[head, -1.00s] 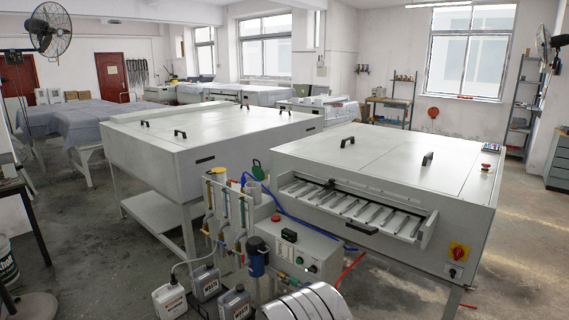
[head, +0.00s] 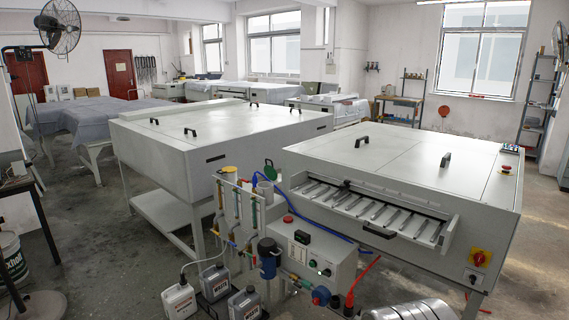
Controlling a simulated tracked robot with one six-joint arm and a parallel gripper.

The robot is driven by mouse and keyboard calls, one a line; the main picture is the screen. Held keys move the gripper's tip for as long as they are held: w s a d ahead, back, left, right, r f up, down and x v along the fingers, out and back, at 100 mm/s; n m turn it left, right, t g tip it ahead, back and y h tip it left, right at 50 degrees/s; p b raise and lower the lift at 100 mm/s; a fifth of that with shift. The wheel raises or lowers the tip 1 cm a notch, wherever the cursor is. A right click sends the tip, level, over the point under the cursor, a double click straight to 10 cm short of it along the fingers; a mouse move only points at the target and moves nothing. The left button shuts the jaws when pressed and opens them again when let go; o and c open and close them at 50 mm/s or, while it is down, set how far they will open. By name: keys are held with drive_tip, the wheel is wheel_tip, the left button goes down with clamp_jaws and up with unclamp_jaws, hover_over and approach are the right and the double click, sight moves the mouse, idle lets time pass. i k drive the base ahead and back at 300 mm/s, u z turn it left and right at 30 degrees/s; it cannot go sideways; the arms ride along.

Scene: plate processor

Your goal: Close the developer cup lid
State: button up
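A green lid (head: 268,169) stands up on edge behind an open white cup (head: 264,190) at the top of the piping between the two big machines. The lid looks raised off the cup; its hinge is too small to make out. Beside it on the left is another pale cup with a yellow top (head: 229,173). I cannot tell from any label which cup is the developer cup. My gripper is not in view.
A grey control box (head: 310,255), a blue filter housing (head: 268,262) and several jugs (head: 215,283) stand before the piping. The plate processor (head: 400,180) is at right. A silver ribbed curved thing (head: 410,312) cuts the bottom edge. Bare floor (head: 120,270) lies left.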

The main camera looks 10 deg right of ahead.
sight(270, 172)
drive_tip(key=u, duration=0.15)
drive_tip(key=i, duration=2.75)
drive_tip(key=u, duration=0.05)
